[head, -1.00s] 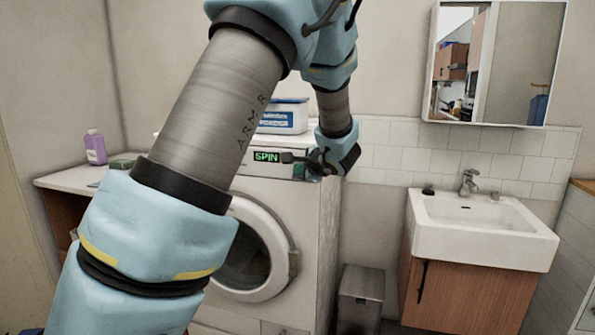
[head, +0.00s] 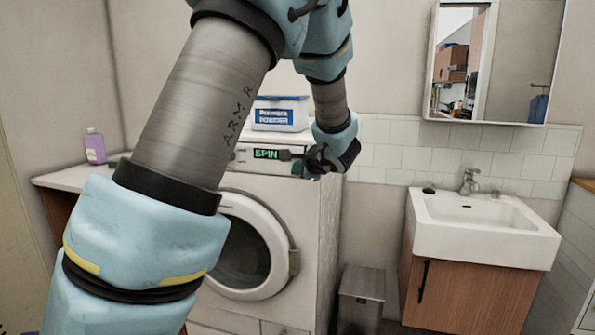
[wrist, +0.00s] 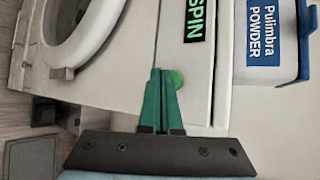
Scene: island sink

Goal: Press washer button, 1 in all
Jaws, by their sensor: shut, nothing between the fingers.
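The white washer (head: 318,230) stands in the middle of the head view, its round door shut. Its display (head: 266,154) reads SPIN in green. In the wrist view the display (wrist: 198,20) appears turned on its side, and a round green button (wrist: 177,79) sits on the panel past it. My gripper (wrist: 160,72) is shut and empty, its green fingertips beside the button and partly overlapping it in the picture. I cannot tell whether they touch it. In the head view my gripper (head: 286,154) is at the panel's right part, and the button is hidden.
A powder box (head: 281,114) stands on the washer. A purple bottle (head: 95,147) is on the counter at left. A grey bin (head: 361,297) stands right of the washer. A white sink (head: 487,240) is farther right, under a mirror cabinet (head: 495,60).

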